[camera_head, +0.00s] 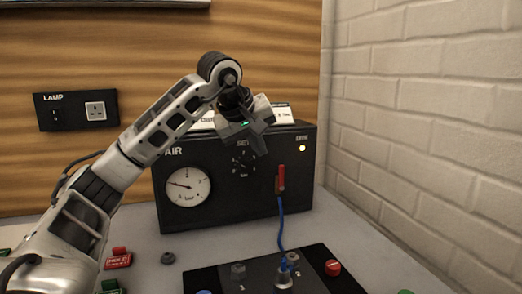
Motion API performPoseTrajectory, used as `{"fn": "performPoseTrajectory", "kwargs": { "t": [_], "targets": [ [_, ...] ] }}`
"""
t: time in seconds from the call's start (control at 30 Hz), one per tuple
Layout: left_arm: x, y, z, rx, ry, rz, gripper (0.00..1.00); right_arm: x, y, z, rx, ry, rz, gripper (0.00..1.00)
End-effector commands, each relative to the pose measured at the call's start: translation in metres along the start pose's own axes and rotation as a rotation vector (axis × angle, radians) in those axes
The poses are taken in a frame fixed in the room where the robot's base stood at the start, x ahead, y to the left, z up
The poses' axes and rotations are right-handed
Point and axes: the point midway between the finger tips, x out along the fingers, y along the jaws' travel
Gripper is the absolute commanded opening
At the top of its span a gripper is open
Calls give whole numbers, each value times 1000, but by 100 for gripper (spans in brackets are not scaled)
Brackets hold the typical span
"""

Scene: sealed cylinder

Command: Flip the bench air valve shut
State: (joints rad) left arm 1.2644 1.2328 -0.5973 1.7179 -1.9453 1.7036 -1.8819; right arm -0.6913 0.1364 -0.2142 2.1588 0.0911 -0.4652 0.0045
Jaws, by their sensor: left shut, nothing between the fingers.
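The black air box (236,209) stands on the bench against the wooden wall. The red valve lever (281,178) is on its right front face and stands upright, above the top of a blue hose (281,228). My left gripper (260,148) is shut and empty, with its fingers pointing down in front of the upper part of the box. It is up and left of the red lever and apart from it in the picture. It partly hides the box's top edge and the labels there. My right gripper is out of view.
A round gauge (186,186) and a dial (243,162) are on the box front, with a lit lamp (302,148) at upper right. A dark panel (328,273) with a red knob (333,268) and a hose fitting (284,278) lies in front. A brick wall (420,120) bounds the right.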

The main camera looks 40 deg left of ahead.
Motion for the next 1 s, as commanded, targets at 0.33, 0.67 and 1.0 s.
{"fn": "performPoseTrajectory", "kwargs": {
  "t": [0.33, 0.67, 1.0],
  "targets": [
    [63, 0, 1, 0, -3, -1, 0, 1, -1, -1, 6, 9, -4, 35],
    [79, 0, 0, 1, -1, 0, 0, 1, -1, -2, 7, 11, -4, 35],
    [77, -2, -1, 0, -1, -10, 0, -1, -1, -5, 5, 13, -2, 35]
  ]
}}
